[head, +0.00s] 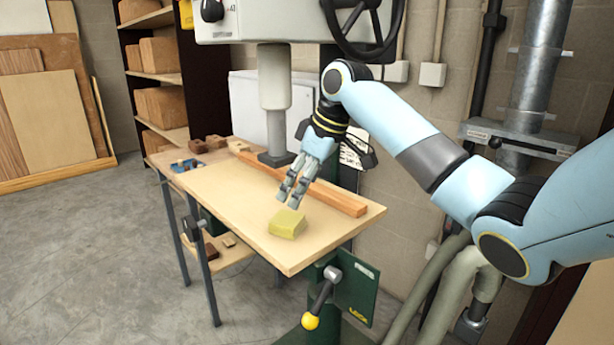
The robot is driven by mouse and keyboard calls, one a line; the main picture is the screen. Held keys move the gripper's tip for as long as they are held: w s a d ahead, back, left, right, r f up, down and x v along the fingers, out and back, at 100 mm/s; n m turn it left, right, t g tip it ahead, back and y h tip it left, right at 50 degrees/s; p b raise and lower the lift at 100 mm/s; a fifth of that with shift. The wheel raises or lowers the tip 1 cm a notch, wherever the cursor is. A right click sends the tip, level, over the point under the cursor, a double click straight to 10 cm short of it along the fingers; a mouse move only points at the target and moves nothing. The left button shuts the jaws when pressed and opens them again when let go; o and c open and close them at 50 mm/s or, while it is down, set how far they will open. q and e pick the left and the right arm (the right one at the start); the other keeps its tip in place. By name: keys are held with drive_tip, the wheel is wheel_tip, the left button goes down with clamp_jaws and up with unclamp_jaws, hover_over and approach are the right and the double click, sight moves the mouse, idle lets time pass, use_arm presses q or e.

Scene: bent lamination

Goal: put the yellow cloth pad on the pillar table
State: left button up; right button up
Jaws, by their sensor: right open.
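The yellow cloth pad (287,223) is a small yellow block-shaped pad lying on the light wooden top of the pillar table (232,202), near its front right part. My right gripper (289,200) points down just above and behind the pad. Its fingers are open and hold nothing that I can see. Whether the fingertips touch the pad I cannot tell. My left gripper is not in view.
A long wooden strip (335,197) lies along the table's back edge. The machine's column (277,110) comes down onto the table behind my gripper. Small wooden blocks (215,141) lie at the far left end. The table's front left surface is clear.

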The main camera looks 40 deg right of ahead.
drive_tip(key=shift+v, duration=1.6)
